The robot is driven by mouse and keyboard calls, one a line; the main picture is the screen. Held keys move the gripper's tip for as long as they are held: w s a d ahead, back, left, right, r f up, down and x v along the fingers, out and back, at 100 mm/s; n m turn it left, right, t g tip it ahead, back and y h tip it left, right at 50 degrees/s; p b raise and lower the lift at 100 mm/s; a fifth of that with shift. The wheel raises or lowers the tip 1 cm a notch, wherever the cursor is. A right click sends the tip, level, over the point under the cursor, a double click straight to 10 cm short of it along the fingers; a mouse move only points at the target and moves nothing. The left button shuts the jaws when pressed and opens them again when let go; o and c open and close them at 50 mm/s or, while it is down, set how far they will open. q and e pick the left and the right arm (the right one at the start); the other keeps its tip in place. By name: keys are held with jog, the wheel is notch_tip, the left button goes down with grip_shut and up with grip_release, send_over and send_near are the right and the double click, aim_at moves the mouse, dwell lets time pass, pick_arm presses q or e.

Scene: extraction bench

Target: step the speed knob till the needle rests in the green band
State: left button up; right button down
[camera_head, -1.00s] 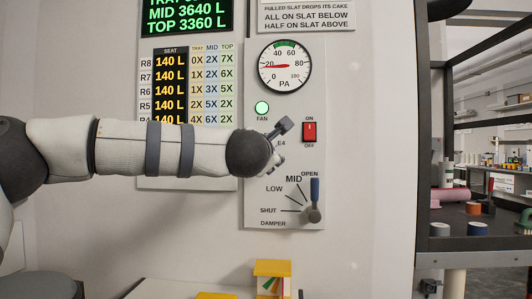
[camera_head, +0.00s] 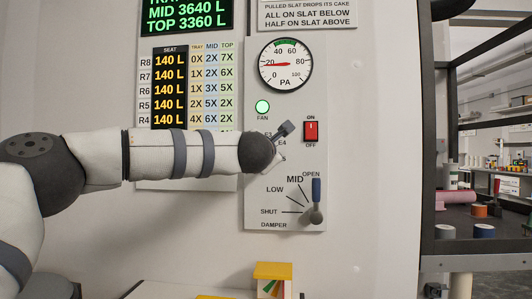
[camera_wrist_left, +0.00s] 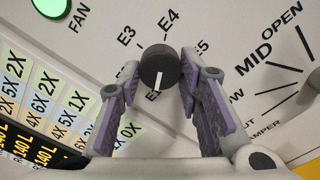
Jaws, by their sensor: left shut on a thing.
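The dark round speed knob (camera_wrist_left: 158,68) with a white pointer line shows in the left wrist view. Its line points toward the bottom of that view, at an E label partly hidden by the knob and fingers. My left gripper (camera_wrist_left: 166,76) has its two purple-padded fingers shut on the knob's sides. In the head view my left wrist hides the knob. The PA gauge (camera_head: 285,64) hangs above on the panel. Its red needle (camera_head: 275,65) points left, near 20. The green band (camera_head: 285,42) is at the top of the dial, between about 40 and 60, clear of the needle.
The fan lamp (camera_head: 262,107) is lit green. A red ON/OFF switch (camera_head: 311,131) sits just right of my wrist. The damper lever (camera_head: 316,200) stands below it, at OPEN. A seat readout board (camera_head: 170,85) is behind my forearm. A shelf (camera_head: 475,243) stands at right.

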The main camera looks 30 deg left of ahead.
jog(key=shift+w+r, duration=0.1)
pick_arm(q)
jog(key=m, duration=0.5)
jog(key=m+p, duration=0.1)
jog(key=m, duration=0.5)
jog(key=shift+r+m, duration=0.2)
jog(key=shift+m, duration=0.1)
pick_arm(e)
jog(key=shift+w+r+t, duration=0.4)
jog(key=shift+w+r, duration=0.25)
jog(key=shift+w, duration=0.05)
pick_arm(q)
jog(key=shift+a, duration=0.1)
jog(key=o, duration=1.2)
jog(key=shift+c, duration=0.2)
